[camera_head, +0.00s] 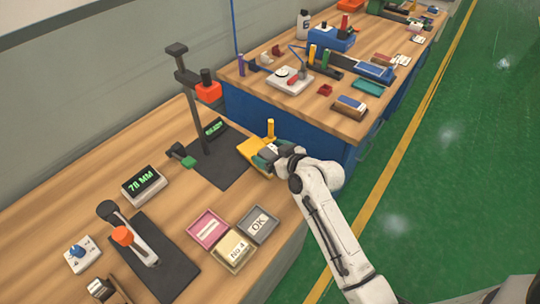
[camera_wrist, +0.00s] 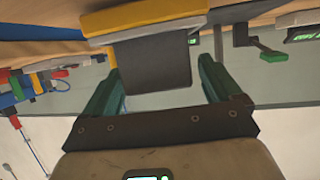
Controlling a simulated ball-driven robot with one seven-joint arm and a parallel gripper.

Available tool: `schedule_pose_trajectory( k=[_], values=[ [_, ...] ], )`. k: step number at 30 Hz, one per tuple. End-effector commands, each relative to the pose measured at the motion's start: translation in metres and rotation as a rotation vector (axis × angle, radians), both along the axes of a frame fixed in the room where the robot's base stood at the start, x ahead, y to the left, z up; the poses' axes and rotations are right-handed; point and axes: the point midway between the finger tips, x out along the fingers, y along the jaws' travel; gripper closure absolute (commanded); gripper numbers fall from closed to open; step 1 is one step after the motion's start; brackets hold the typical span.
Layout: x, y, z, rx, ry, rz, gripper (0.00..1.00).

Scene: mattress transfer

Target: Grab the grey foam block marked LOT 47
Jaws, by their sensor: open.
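A dark grey block (camera_wrist: 152,65) sits against a yellow piece (camera_wrist: 150,20) in the wrist view, which looks upside down. No LOT 47 marking is readable on it. My gripper (camera_wrist: 160,75) has its two green fingers apart, one on each side of the block, with a visible gap at each side. In the head view the yellow piece (camera_head: 256,148) lies at the right edge of the near bench, beside a black mat. My gripper (camera_head: 277,152) reaches it from the right and hides most of the block there.
A post with an orange head (camera_head: 208,91) stands on the black mat (camera_head: 217,172), left of my gripper. A yellow upright peg (camera_head: 270,128) is just behind. Pink (camera_head: 193,223), cream and grey "OK" trays lie nearer. A second bench (camera_head: 330,105) is beyond; green floor lies right.

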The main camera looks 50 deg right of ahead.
Motion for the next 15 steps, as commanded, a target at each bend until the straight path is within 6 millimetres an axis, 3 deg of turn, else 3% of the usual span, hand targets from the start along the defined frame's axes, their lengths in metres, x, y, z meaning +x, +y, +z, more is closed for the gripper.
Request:
schedule_pose_trajectory(
  k=[9, 15],
  values=[
    [0.0044, -0.0005, -0.0019, 0.0, 0.0, 0.0, 0.09],
    [0.0042, -0.0005, -0.0019, 0.0, 0.0, 0.0, 0.29]
  ],
)
